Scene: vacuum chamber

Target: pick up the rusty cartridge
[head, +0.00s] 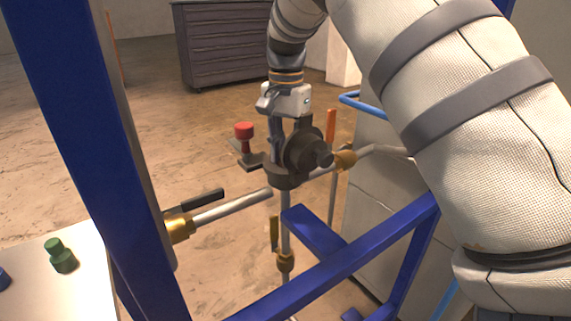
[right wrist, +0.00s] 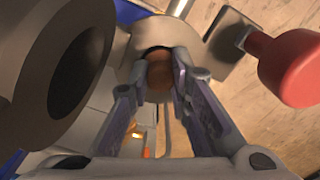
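The rusty cartridge (right wrist: 159,73) is a brown-orange cylinder in the round opening of the grey chamber (right wrist: 133,48), seen in the right wrist view. My right gripper (right wrist: 164,88) has its two fingertips close against the cartridge's sides, and it looks shut on it. In the head view my right gripper (head: 290,125) points down into the top of the dark chamber body (head: 284,181). The cartridge is hidden there by the gripper and the chamber. My left gripper is not in view.
A red knob (head: 244,131) stands on a plate left of the chamber, and a round dark port (head: 306,150) sits on its right. Metal pipes (head: 232,208) and a blue frame (head: 345,262) surround it. A green part (head: 60,255) stands on a white table (head: 85,285).

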